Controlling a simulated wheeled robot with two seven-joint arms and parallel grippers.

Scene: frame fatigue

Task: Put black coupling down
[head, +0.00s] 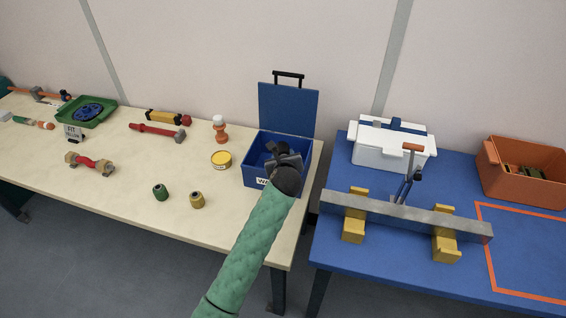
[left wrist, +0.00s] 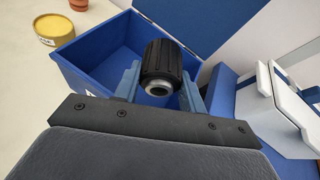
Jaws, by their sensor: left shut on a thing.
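The black coupling (left wrist: 161,68) is a ribbed black cylinder with a pale metal ring at its near end. My left gripper (left wrist: 162,85) is shut on it, one blue-grey finger on each side. In the left wrist view the coupling is over the open blue box (left wrist: 85,65). In the head view my left gripper (head: 284,160) is above the same blue box (head: 262,176), which has its lid raised at the back and a white label in front. The gripper hides most of the coupling there. My right gripper is not in view.
A yellow tin (head: 221,160), an orange and white bottle (head: 219,130), and green (head: 160,192) and brass (head: 197,200) couplings stand left of the box. On the blue table (head: 355,265) are a white box (head: 392,148), a metal bar (head: 405,214) on yellow blocks and an orange bin (head: 522,180).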

